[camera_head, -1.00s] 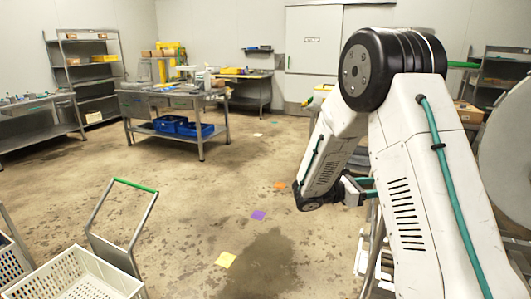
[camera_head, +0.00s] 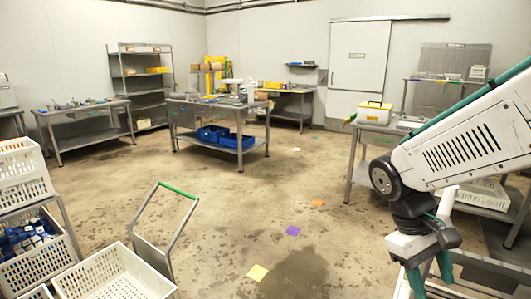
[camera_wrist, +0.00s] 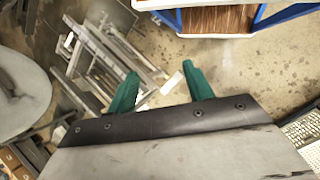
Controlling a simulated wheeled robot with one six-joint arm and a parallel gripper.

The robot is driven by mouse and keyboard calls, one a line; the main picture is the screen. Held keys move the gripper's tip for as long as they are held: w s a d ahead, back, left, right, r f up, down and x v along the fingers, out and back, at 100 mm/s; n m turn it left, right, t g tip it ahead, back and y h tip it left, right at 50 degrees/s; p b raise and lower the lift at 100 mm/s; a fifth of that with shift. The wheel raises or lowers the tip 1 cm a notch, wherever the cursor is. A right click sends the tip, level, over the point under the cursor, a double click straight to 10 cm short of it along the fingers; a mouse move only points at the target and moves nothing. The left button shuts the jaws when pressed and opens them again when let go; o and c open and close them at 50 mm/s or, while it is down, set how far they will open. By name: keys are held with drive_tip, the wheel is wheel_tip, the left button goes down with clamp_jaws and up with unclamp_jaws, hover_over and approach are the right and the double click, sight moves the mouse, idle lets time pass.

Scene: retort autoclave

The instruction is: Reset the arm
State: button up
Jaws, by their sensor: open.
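My arm reaches in from the right edge in the head view and bends down at its wrist. My gripper (camera_head: 430,283) hangs at the lower right with its green fingers pointing down, partly cut off by the bottom edge. In the wrist view my gripper (camera_wrist: 160,82) shows two green fingers spread apart with nothing between them. Below the fingers are a metal frame (camera_wrist: 105,60) and bare floor.
A white crate (camera_head: 118,275) on a green-handled cart stands at the lower left, beside stacked crates (camera_head: 22,170). A steel table (camera_head: 240,152) with blue bins stands mid-room. A side table (camera_head: 362,160) bears a yellow-lidded box (camera_head: 374,113). The middle floor is open.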

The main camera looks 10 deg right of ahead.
drive_tip(key=s+a+r+m+t+y, duration=0.2)
drive_tip(key=s+a+r+t+y, duration=0.1)
drive_tip(key=s+a+r+t, duration=0.2)
drive_tip(key=shift+s+a+r+t+y, duration=0.35)
drive_tip(key=shift+s+a+r, duration=0.3)
drive_tip(key=shift+s+a, duration=0.45)
